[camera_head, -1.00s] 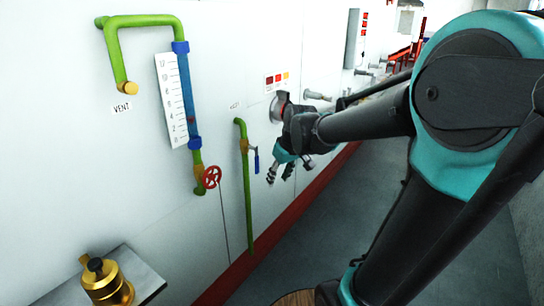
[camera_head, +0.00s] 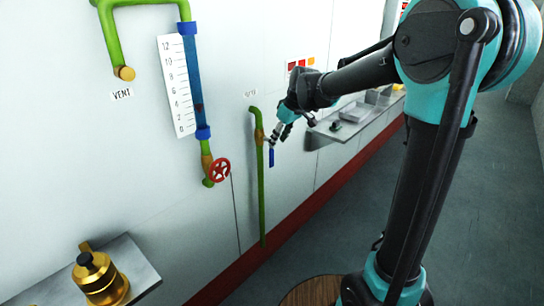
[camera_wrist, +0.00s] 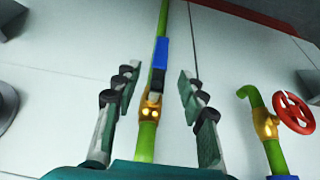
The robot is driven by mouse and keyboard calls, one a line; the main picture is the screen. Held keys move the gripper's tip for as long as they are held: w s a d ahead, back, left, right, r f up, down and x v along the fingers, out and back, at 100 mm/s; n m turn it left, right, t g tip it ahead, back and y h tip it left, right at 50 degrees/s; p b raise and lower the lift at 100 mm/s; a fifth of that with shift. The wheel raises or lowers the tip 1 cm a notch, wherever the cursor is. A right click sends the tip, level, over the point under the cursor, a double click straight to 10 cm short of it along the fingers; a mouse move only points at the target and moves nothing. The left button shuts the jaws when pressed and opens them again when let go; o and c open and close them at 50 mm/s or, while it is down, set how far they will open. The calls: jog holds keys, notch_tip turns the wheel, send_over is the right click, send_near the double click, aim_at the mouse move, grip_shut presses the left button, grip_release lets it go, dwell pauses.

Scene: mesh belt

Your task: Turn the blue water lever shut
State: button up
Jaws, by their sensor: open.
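The blue water lever (camera_head: 271,157) hangs down beside the brass valve (camera_head: 259,135) on a green vertical pipe (camera_head: 261,200) on the white wall. In the wrist view the blue lever (camera_wrist: 159,54) lies along the green pipe, in line with it, above the brass valve body (camera_wrist: 151,105). My gripper (camera_head: 279,136) is close to the lever in the head view. In the wrist view my gripper (camera_wrist: 157,77) is open, with one finger on each side of the pipe and lever. The fingers look apart from the lever; exact depth cannot be told.
A red handwheel (camera_head: 219,170) sits on the gauge pipe to the left; it also shows in the wrist view (camera_wrist: 295,113). A scale (camera_head: 177,86) stands above it. A shelf (camera_head: 350,122) juts out to the right. A brass fitting (camera_head: 99,278) stands on a lower left shelf.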

aim_at(272, 153)
jog(key=x, duration=0.9)
jog(key=shift+f, duration=0.25)
grip_shut()
